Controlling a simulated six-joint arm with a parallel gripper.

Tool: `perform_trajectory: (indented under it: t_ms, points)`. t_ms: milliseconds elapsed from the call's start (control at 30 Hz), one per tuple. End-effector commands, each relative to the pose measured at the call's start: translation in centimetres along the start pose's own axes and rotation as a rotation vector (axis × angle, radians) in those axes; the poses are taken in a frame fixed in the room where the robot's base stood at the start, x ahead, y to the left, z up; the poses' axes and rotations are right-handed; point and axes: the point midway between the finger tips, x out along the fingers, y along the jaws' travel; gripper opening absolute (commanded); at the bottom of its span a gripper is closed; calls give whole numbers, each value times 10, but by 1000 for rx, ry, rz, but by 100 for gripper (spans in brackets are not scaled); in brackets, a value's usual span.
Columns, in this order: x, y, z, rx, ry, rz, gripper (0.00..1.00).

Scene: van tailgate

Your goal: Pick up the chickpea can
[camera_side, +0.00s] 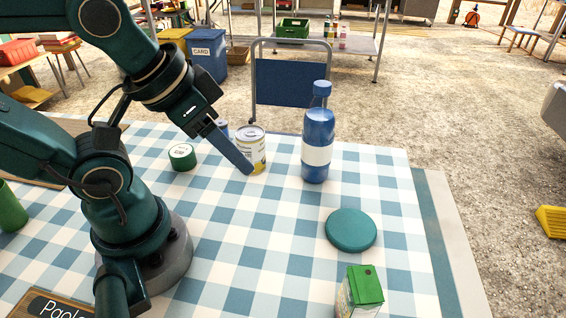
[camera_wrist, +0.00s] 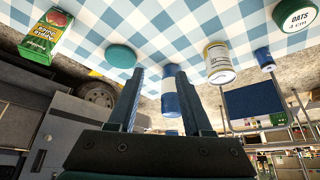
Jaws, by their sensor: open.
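The likely chickpea can (camera_side: 252,153) stands upright on the checked cloth in the side view, pale with a yellow-marked label I cannot read. It also shows in the wrist view (camera_wrist: 219,64), right of both fingers. My gripper (camera_side: 247,171) is open and empty, angled down beside the can. In the side view a finger overlaps the can's left edge; I cannot tell whether they touch. In the wrist view the can lies outside the gap between my fingers (camera_wrist: 159,71), and the blue bottle (camera_wrist: 171,103) shows in that gap.
The blue bottle (camera_side: 317,140) stands right of the can. A small blue can (camera_side: 222,127) is behind my gripper. A teal disc (camera_side: 351,230) and a green carton (camera_side: 360,290) are nearer the front. Cloth between is clear.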

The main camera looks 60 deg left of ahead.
Motion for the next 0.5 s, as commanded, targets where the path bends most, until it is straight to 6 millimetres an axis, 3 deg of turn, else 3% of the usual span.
perform_trajectory:
  t_ms: [67,200,500]
  points:
    - [0,0,0,0,0,0,50]
    - [0,0,0,0,0,0,100]
    - [-3,0,-2,0,3,0,100]
